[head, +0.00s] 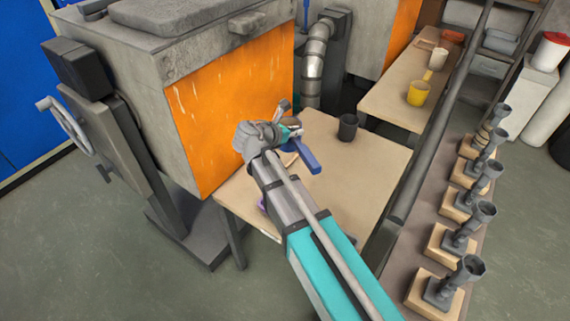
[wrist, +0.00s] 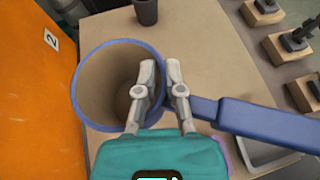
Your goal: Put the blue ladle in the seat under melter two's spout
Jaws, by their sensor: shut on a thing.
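The blue ladle (wrist: 121,43) has a wide round bowl and a straight blue handle (wrist: 265,124) pointing right in the wrist view. My gripper (wrist: 160,70) is shut on the bowl's rim near the handle's root, one finger inside and one outside. In the head view my gripper (head: 280,132) is over the table close to the orange front of a melter (head: 225,105), and the ladle's handle (head: 307,160) sticks out right. I cannot make out the spout or seat.
A dark grey cup (head: 347,127) stands on the tan table (head: 375,165), beyond my gripper. A purple thing (head: 262,205) is partly hidden by my arm. Several grey castings on blocks (head: 455,285) line a bench at right. A yellow cup (head: 418,94) stands on a farther table.

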